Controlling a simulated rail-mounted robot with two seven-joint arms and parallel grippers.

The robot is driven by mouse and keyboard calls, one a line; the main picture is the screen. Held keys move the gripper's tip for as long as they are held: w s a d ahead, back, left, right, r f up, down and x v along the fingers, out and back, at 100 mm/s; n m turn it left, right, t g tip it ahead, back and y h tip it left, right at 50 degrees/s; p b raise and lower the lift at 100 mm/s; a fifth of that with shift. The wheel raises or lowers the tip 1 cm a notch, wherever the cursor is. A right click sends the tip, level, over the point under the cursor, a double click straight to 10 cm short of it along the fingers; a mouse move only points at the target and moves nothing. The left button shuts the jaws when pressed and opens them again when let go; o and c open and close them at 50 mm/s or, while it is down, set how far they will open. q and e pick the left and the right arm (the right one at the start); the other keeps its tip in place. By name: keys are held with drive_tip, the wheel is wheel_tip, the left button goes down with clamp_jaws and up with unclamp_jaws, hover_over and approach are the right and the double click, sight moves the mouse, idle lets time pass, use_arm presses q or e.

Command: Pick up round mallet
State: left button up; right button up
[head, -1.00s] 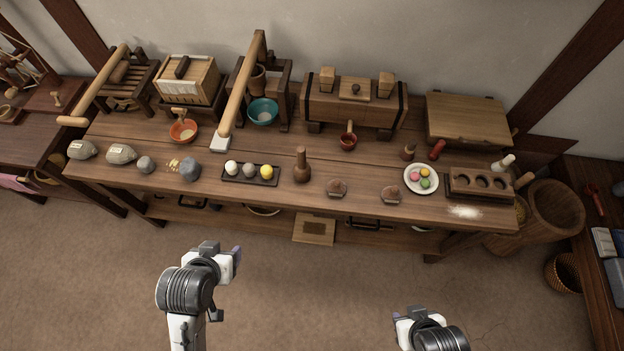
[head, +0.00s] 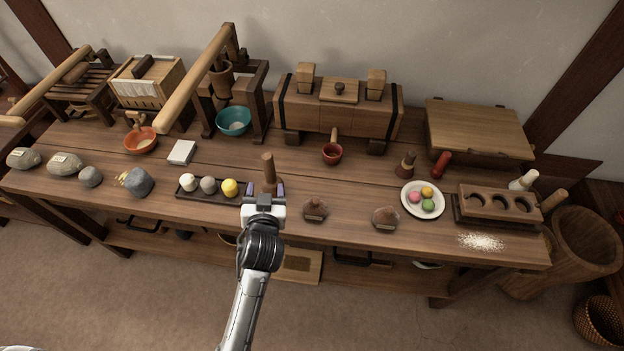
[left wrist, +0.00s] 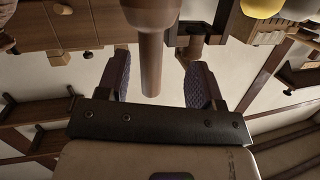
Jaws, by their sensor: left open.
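The round mallet (head: 268,170) stands upright on the bench near its front edge, a brown wooden piece with a thick handle pointing up. My left gripper (head: 266,189) reaches it from the front, open, with one purple-padded finger on each side of it in the picture. In the left wrist view the mallet's handle (left wrist: 152,60) lies between the two spread fingers (left wrist: 158,78), with visible gaps on both sides. The gripper hides the mallet's lower part in the head view. My right gripper is out of view.
A dark tray (head: 211,194) with several round balls is close to the left of the mallet. A brown lump (head: 315,207) sits to its right. A red ladle cup (head: 332,154) is behind to the right. The bench (head: 350,180) is clear between these.

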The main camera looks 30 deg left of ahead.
sight(269, 160)
use_arm(q)
drive_tip(key=shift+w+d+r+t+y, duration=0.1)
drive_tip(key=shift+r+t+y, duration=0.05)
drive_tip(key=shift+r+t, duration=0.4)
drive_tip(key=shift+w+d+r+t+y, duration=0.1)
drive_tip(key=shift+r+t+y, duration=0.05)
drive_tip(key=shift+r+t, duration=0.4)
drive_tip(key=shift+s+d+r+n, duration=0.1)
drive_tip(key=shift+r+n, duration=0.2)
drive_tip(key=shift+r, duration=0.1)
drive_tip(key=shift+w+a, duration=0.2)
drive_tip(key=shift+w, duration=0.25)
drive_tip(key=b+x, duration=0.2)
drive_tip(key=x, duration=0.4)
drive_tip(key=shift+w+a+r, duration=0.15)
drive_tip(key=shift+w, duration=0.15)
drive_tip(key=shift+c, duration=0.3)
drive_tip(key=c, duration=0.9)
